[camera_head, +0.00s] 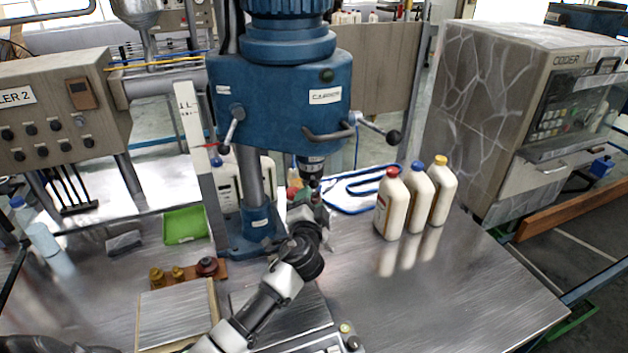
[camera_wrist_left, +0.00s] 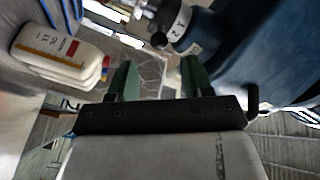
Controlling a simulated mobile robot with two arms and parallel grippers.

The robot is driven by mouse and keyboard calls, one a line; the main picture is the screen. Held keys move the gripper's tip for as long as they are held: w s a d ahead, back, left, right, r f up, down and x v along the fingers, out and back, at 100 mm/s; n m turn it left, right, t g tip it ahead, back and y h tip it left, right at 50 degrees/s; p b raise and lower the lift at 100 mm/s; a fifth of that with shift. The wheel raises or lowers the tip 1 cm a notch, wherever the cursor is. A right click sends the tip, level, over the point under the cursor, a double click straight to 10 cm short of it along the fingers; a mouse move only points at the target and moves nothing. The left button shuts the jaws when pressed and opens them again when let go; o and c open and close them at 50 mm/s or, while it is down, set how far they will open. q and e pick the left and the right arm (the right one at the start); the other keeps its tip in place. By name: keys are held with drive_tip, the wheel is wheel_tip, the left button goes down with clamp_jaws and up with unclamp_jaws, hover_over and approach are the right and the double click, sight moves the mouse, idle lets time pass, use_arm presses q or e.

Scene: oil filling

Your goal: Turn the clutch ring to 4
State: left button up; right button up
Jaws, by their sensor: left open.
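The blue drill press (camera_head: 283,100) stands on the metal table, with its dark chuck and clutch ring (camera_head: 311,165) hanging below the head. In the left wrist view a dark ring with white marks (camera_wrist_left: 181,20) shows at the top, beyond the fingers; I cannot read its setting surely. My left gripper (camera_head: 314,196) is just below the chuck in the head view, partly hidden by its own wrist. In the left wrist view its two green fingers (camera_wrist_left: 160,80) are apart with nothing between them. I cannot tell whether a finger touches the ring. My right gripper is not in view.
A green tray (camera_head: 186,225) and a small holder with knobs (camera_head: 207,267) lie to the left. The table's right front is clear.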

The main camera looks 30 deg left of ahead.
sight(314, 185)
use_arm(q)
drive_tip(key=p+x, duration=0.1)
drive_tip(key=x, duration=0.6)
drive_tip(key=shift+w+f, duration=0.1)
drive_tip(key=shift+w, duration=0.15)
clamp_jaws()
